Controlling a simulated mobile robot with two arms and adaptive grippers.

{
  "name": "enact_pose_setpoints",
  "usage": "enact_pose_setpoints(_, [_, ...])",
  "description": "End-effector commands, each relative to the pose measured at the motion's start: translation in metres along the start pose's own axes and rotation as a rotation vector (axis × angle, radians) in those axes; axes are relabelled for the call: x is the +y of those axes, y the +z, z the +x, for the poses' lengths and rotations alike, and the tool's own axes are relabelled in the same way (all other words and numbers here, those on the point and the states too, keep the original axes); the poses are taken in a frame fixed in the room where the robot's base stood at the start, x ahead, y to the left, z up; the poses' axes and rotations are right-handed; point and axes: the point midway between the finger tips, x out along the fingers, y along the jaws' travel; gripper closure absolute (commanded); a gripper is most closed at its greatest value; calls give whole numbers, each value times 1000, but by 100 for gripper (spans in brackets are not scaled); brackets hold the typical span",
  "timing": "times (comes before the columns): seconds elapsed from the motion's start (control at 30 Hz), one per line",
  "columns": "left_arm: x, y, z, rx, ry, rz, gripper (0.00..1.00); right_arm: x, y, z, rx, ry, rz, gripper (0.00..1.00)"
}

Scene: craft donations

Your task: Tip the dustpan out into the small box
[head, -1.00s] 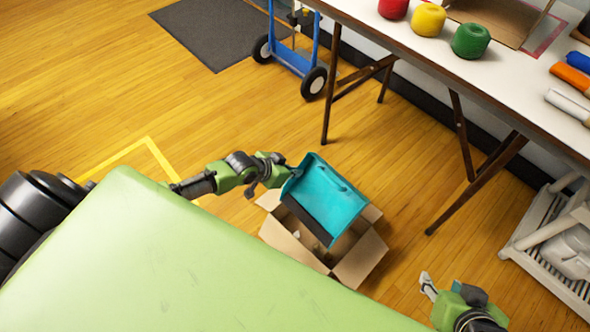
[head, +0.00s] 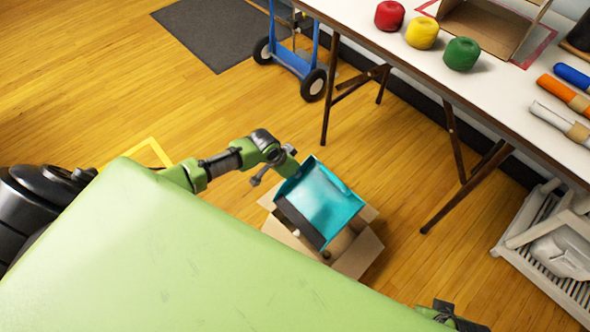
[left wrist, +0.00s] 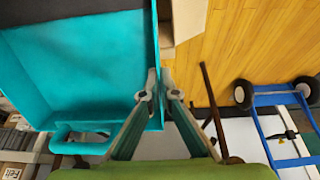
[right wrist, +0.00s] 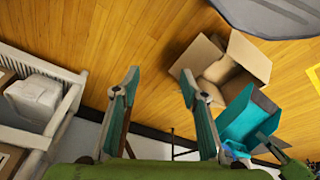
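The teal dustpan (head: 330,196) hangs over the small cardboard box (head: 359,262), tilted, with its dark lip towards the lower left of the box opening. My left gripper (head: 291,168) holds it at its upper left edge. In the left wrist view the fingers (left wrist: 160,88) are closed on the side wall of the dustpan (left wrist: 80,65). The dustpan hides much of the box inside; a small pale item shows near the lip, not clear what. My right gripper (right wrist: 158,82) is open and empty; the right wrist view also shows the box (right wrist: 248,58) and dustpan (right wrist: 238,122).
A white table (head: 490,82) with red, yellow and green yarn balls, rolls and an open box stands at the upper right. A blue hand truck (head: 296,60) and grey mat (head: 215,30) are behind. A white rack (head: 535,235) stands at right. Floor around the box is clear.

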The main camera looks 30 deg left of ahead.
Motion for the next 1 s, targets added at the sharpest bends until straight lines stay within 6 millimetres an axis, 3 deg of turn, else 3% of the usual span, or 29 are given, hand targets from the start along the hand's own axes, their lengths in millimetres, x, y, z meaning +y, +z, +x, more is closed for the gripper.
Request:
enact_pose_setpoints(0.33, [2, -9, -11, -187, 1, -3, 100, -3, 16, 47, -27, -5, -5, 60])
enact_pose_setpoints(0.43, [1, -11, -13, -292, 0, -5, 100, -3, 17, 50, -26, -5, -5, 60])
enact_pose_setpoints(0.6, [1, -8, -15, -395, -1, -5, 100, -2, 10, 35, -16, -3, -3, 60])
enact_pose_setpoints(1.0, [1, -8, -17, -409, -1, -5, 100, -2, 10, 32, -16, -3, -3, 60])
